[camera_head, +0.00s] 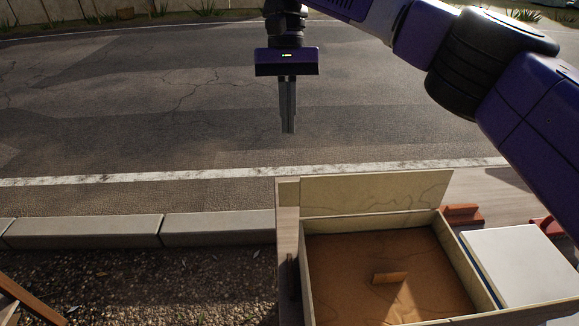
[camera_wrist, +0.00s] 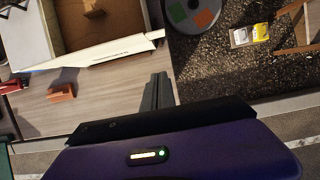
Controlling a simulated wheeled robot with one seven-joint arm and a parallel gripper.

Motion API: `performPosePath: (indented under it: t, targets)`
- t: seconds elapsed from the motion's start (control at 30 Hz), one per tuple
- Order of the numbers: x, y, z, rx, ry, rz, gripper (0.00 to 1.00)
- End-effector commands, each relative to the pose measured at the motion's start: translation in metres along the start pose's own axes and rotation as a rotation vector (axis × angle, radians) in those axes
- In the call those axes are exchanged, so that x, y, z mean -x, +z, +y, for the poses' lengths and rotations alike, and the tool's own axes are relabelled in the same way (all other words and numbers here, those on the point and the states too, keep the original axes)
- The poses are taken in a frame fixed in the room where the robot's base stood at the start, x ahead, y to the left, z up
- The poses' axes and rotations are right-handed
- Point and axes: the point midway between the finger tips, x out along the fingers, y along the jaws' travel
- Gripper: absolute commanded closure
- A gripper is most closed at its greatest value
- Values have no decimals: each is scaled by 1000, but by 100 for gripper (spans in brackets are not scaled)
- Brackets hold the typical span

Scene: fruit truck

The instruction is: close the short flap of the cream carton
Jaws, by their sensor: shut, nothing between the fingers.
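The cream carton (camera_head: 451,255) stands open at the lower right of the head view, with a brown inside and a small tan piece (camera_head: 390,278) on its floor. One cream flap (camera_head: 375,192) rises from its far edge, open and tilted up. In the wrist view the carton (camera_wrist: 50,30) is at the upper left, and the flap (camera_wrist: 95,53) shows as a pale strip along its near side. My gripper (camera_head: 289,128) is shut and empty, pointing down above the road side, beyond the flap and apart from it.
A white box (camera_head: 520,265) stands right of the carton. A reddish-brown block (camera_head: 460,215) lies behind it on the wooden surface. The road is clear.

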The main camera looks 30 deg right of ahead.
Motion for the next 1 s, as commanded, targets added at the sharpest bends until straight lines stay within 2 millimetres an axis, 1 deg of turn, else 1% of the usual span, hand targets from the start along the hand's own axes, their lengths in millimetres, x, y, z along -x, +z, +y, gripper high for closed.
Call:
performPosePath:
  t: [0.1,0.17,0.5,0.8,1.0]
  targets:
    - [-20,-2,1,0,-1,-2,100]
    - [-28,-1,2,-1,2,0,100]
    - [-95,0,2,-2,2,-2,100]
    - [-102,29,1,-1,-1,2,100]
    - [-104,38,0,-3,-2,2,100]
